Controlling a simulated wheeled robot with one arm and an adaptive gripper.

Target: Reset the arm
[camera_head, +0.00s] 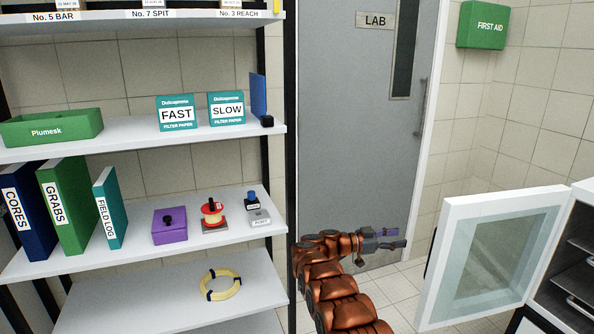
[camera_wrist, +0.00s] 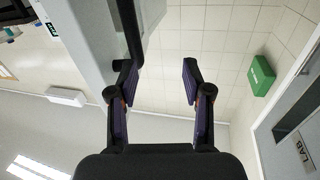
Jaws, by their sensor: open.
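My arm reaches up from the bottom of the head view in copper-coloured links. My gripper (camera_head: 392,238) is at its end, in front of the grey door (camera_head: 352,130), pointing right. In the wrist view my gripper (camera_wrist: 160,75) shows two dark fingers with purple pads, spread apart, with nothing between them. Tiled wall shows through the gap. The gripper is clear of the shelves.
A shelf unit (camera_head: 150,254) stands at left with binders, a purple box (camera_head: 170,226), filter paper boxes and a green Plumesk tray (camera_head: 52,128). An open glass-fronted door (camera_head: 495,255) of a white cabinet (camera_head: 578,262) juts out at right. A first aid box (camera_head: 484,24) hangs on the wall.

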